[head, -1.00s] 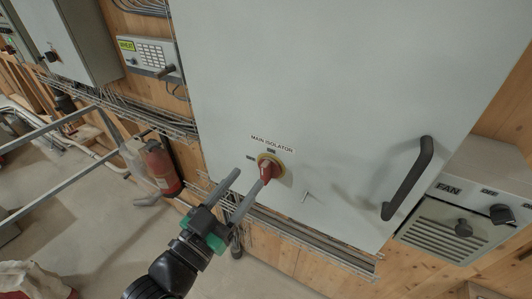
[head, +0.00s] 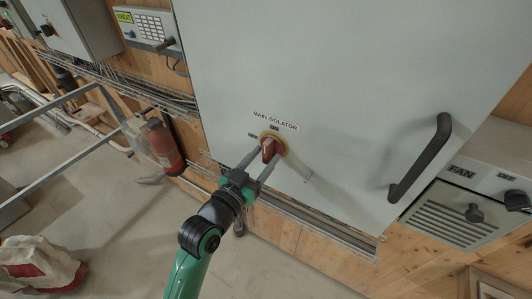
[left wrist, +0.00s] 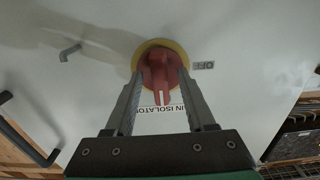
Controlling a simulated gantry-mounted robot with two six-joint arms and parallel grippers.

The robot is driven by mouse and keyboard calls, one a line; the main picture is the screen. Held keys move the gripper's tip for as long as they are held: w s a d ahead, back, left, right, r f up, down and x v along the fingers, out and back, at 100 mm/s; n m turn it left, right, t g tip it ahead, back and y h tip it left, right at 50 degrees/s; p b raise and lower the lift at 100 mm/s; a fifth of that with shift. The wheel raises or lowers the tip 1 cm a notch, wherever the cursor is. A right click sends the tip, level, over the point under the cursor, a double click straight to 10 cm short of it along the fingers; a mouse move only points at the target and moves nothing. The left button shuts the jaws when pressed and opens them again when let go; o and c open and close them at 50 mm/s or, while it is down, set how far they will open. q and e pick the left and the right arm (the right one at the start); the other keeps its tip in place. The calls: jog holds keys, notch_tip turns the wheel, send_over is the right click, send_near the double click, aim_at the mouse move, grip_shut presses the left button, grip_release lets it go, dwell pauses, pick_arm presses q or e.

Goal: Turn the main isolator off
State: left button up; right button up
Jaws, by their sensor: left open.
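The main isolator is a red rotary knob (head: 270,150) on a yellow ring, on the front of a large grey cabinet (head: 340,75). A "MAIN ISOLATOR" label is above it, with one small tag at the ring's top and another at its left. In the left wrist view the red knob (left wrist: 160,72) has its white-marked grip pointing down toward the label, away from the OFF tag (left wrist: 203,65) at right. My left gripper (head: 259,160) is open, its fingers on either side of the knob. Contact cannot be told. My right gripper is not in view.
A black cabinet handle (head: 420,158) is to the right, and a small latch (head: 307,176) sticks out nearer the knob. A FAN box (head: 465,205) stands at far right. Wire trays run below the cabinet. A red extinguisher (head: 163,147) and metal rails are at left.

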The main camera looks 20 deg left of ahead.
pick_arm(q)
jog(key=shift+w+d, duration=0.1)
jog(key=shift+w, duration=0.65)
grip_shut()
